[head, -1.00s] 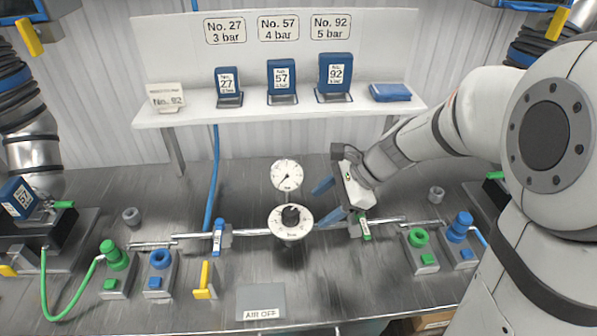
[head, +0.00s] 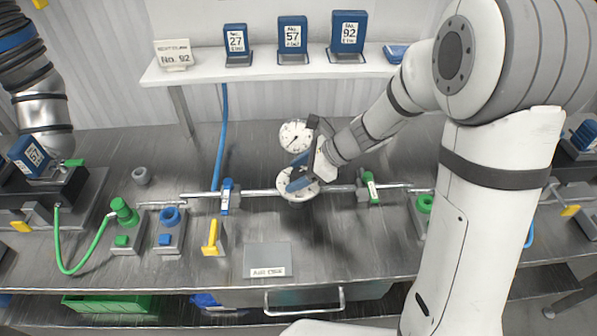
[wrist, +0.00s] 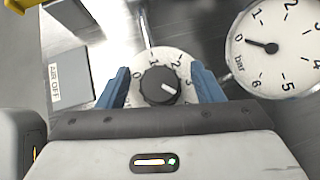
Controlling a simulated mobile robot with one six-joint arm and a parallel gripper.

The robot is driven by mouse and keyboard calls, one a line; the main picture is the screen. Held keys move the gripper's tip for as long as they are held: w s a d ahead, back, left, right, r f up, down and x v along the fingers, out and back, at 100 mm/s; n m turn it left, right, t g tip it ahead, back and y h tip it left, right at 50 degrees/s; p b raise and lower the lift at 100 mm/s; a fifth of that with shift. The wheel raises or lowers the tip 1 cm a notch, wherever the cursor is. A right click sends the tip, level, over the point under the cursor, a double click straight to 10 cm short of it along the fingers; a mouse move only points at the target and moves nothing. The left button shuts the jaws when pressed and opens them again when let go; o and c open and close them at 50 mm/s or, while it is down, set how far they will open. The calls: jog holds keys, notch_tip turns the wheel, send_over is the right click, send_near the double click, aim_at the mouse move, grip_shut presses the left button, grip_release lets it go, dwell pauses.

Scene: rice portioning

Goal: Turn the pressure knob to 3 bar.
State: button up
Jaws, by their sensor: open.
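The black pressure knob (wrist: 160,86) sits on a round white numbered dial (wrist: 152,60) in the wrist view. Its white mark points right and slightly down; which number it points to is unclear. My gripper (wrist: 160,72) is open, with one blue finger on each side of the knob and gaps visible between. In the head view my gripper (head: 298,174) is over the dial (head: 284,193) and hides most of the knob. The round pressure gauge (wrist: 285,45) stands beside it; its needle points near 0.
A grey AIR OFF plate (head: 267,260) lies in front of the dial. A blue-handled valve (head: 227,196) and a green-handled valve (head: 371,188) flank it on the pipe. A yellow lever (head: 212,236) stands at front left. A shelf (head: 200,73) with blue numbered units is behind.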

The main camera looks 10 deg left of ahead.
jog(key=c, duration=1)
jog(key=shift+o, duration=0.2)
jog(key=shift+r+n+g, duration=0.1)
jog(key=shift+n+g, duration=0.2)
jog(key=shift+n, duration=0.1)
jog(key=n+g+p, duration=0.2)
jog(key=n, duration=0.1)
jog(key=shift+n+g+h, duration=0.3)
jog(key=shift+g, duration=0.1)
jog(key=shift+n+g+h+p, duration=0.95)
jog(key=shift+n+g, duration=0.45)
jog(key=shift+n, duration=0.8)
jog(key=o, duration=1)
jog(key=shift+c, duration=0.2)
